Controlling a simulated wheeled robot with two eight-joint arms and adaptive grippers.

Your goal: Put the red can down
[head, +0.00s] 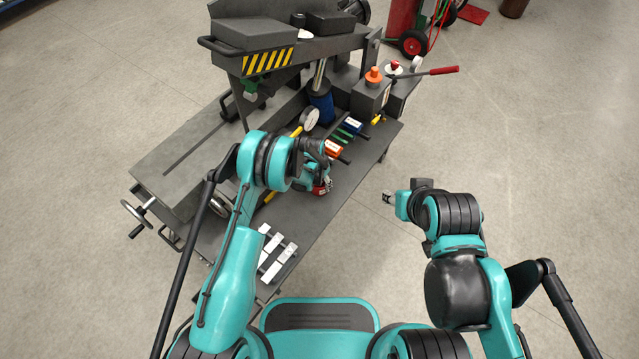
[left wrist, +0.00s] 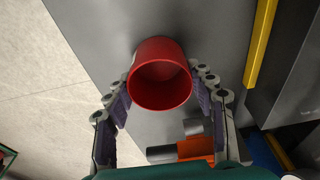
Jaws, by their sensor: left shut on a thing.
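The red can (left wrist: 160,88) is hollow, with its open end facing the left wrist camera. My left gripper (left wrist: 163,80) has a finger on each side of it and is shut on it. In the head view the can (head: 320,189) is mostly hidden by my left gripper (head: 324,182), low over the dark grey bench top (head: 308,215). I cannot tell whether the can touches the bench. My right gripper (head: 390,197) is over the floor, right of the bench, away from the can; its fingers are too small to read.
An orange-handled tool (head: 333,149), a blue one (head: 352,123) and a dial gauge (head: 309,119) lie behind the can. Pale metal blocks (head: 276,257) lie on the near bench. A large dark machine (head: 265,45) stands behind.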

